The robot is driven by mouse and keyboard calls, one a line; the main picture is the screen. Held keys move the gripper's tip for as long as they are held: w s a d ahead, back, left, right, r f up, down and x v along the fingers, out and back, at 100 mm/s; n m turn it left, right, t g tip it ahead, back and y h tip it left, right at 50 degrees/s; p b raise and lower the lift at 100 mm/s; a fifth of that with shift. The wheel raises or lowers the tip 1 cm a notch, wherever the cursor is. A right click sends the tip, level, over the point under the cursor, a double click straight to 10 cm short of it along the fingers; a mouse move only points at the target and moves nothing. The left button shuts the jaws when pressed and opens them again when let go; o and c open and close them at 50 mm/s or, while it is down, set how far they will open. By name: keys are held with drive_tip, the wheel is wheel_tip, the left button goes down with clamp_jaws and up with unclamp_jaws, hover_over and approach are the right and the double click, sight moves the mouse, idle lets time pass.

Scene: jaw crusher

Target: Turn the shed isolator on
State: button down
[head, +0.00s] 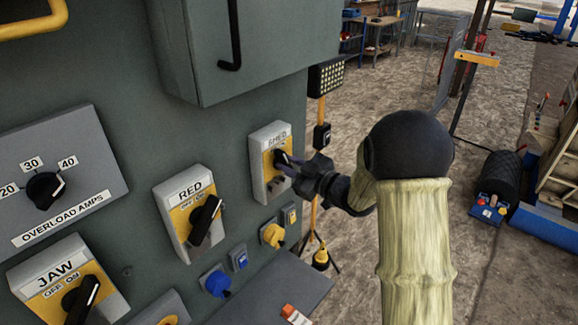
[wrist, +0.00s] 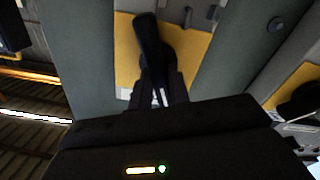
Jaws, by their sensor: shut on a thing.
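The shed isolator (head: 270,140) is a grey box with a yellow plate, labelled SHED, on the right part of the green panel. Its black rotary handle (head: 279,158) is partly hidden by my gripper (head: 290,166), which reaches it from the right. In the wrist view the black handle (wrist: 150,50) stands in front of the yellow plate (wrist: 190,50), and my gripper (wrist: 160,98) is shut on its near end. The handle's ON/OFF marks are not readable, so I cannot tell its setting.
The RED isolator (head: 190,210) and JAW isolator (head: 68,280) sit left on the same panel, with an overload amps dial (head: 45,190). Blue (head: 215,281) and yellow (head: 272,235) sockets lie below. A lamp stand (head: 322,105) stands behind my gripper.

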drive_tip(key=m, duration=0.3)
drive_tip(key=shift+w+d+m+p, duration=0.15)
drive_tip(key=shift+d+m+p, duration=0.05)
drive_tip(key=shift+m+p, duration=0.2)
drive_tip(key=shift+w+d+f+m+p, duration=0.1)
drive_tip(key=shift+m+p, duration=0.75)
drive_tip(key=shift+m, duration=0.85)
drive_tip(key=shift+w+d+m+p, duration=0.1)
drive_tip(key=shift+m+p, duration=0.7)
drive_tip(key=shift+m, duration=0.9)
drive_tip(key=shift+w+f+m+p, duration=0.1)
drive_tip(key=shift+m+p, duration=0.75)
drive_tip(key=shift+m, duration=0.85)
drive_tip(key=c, duration=1.3)
unclamp_jaws()
